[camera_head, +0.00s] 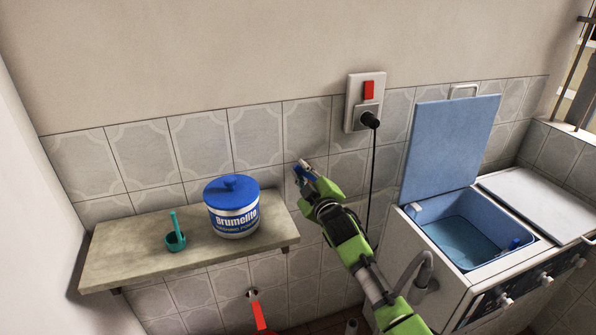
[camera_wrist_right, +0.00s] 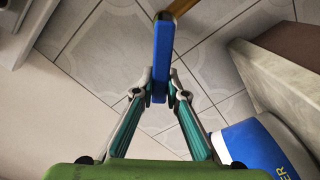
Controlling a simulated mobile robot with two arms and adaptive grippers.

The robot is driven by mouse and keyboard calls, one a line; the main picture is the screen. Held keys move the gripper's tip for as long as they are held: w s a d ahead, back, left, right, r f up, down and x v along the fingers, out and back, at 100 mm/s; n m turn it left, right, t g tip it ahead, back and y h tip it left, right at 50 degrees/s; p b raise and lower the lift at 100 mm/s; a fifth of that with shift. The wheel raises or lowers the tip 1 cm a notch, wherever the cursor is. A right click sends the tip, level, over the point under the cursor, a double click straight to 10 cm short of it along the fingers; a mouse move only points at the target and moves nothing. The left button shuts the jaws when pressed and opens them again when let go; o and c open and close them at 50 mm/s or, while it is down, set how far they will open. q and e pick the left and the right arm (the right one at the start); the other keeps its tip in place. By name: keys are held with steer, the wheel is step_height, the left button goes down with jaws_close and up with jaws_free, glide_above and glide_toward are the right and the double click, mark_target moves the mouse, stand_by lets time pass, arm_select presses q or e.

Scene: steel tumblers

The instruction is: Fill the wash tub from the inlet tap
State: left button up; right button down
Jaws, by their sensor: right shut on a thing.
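My right gripper (camera_head: 304,172) is at the tiled wall, just right of the shelf. It is shut on a blue lever (camera_wrist_right: 161,60), which has a brass-coloured part at its far end and looks like the inlet tap's handle. The tap's body is mostly hidden. The wash tub (camera_head: 494,222) is the blue basin at the right, in a white machine with its blue lid (camera_head: 450,145) raised. A darker blue area in its bottom looks like water; its depth is unclear. My left gripper is not in view.
A stone shelf (camera_head: 130,249) holds a washing powder drum (camera_head: 232,220) and a green scoop (camera_head: 176,241). A grey bent hose (camera_head: 423,268) rises beside the machine.

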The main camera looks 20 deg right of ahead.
steer(key=d+r+m+p, duration=0.1)
steer(key=m, duration=0.2)
steer(key=shift+d+r, duration=0.15)
steer(key=shift+d, duration=0.05)
steer(key=shift+d+r+m+p, duration=0.2)
steer(key=shift+d+m+p, duration=0.3)
steer(key=shift+m, duration=0.3)
steer(key=shift+d+r+m+p, duration=0.15)
steer(key=shift+d+m, duration=0.15)
steer(key=shift+m, duration=0.3)
steer(key=shift+d+m+p, duration=0.15)
steer(key=shift+d+m, duration=0.15)
steer(key=shift+m, duration=0.3)
steer(key=shift+d+m, duration=0.7)
steer(key=shift+m, duration=0.5)
steer(key=c, duration=2)
jaws_free()
steer(key=s, duration=1.2)
steer(key=shift+d, duration=0.25)
